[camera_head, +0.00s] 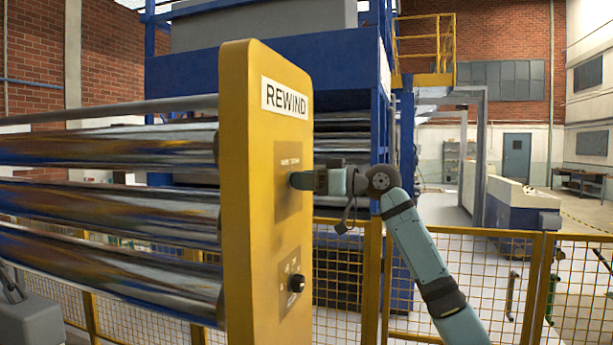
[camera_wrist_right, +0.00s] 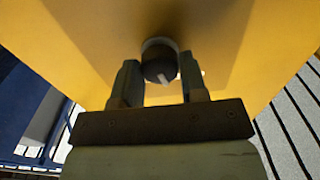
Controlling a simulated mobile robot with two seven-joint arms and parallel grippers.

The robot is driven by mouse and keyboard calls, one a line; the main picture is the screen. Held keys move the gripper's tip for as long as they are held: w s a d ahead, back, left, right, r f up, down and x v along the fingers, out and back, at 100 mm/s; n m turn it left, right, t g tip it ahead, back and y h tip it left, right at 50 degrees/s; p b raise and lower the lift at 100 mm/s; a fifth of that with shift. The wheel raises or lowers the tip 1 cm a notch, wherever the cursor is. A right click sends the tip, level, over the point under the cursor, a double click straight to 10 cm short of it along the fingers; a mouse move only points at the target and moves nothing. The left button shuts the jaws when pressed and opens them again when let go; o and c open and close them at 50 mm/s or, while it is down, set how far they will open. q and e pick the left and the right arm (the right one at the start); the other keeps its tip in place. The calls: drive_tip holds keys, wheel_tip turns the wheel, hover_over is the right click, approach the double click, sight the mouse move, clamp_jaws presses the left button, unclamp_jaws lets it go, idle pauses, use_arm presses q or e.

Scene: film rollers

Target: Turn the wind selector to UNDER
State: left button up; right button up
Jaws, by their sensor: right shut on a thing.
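The yellow panel (camera_head: 262,120) marked REWIND stands upright at the centre of the head view and carries two dark plates. My right gripper (camera_head: 297,181) reaches in from the right to the upper plate (camera_head: 288,160), whose lettering is too small to read. It hides the knob there in the head view. The right wrist view shows this upper knob (camera_wrist_right: 159,62), dark with a white pointer slanting down and slightly right, between the fingers of my right gripper (camera_wrist_right: 161,82). The gripper is shut on it. A black lower knob (camera_head: 296,283) on the lower plate is free. My left gripper is out of view.
Shiny film rollers (camera_head: 110,205) run left from the panel. A yellow mesh fence (camera_head: 455,275) stands behind and to the right of it. A large blue and grey machine (camera_head: 270,70) rises behind. Open floor lies at far right.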

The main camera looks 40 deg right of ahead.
drive_tip(key=shift+d+m+p, duration=0.1)
drive_tip(key=shift+m+p, duration=2.4)
drive_tip(key=shift+m, duration=1.8)
drive_tip(key=o, duration=0.9)
drive_tip(key=shift+s, duration=0.1)
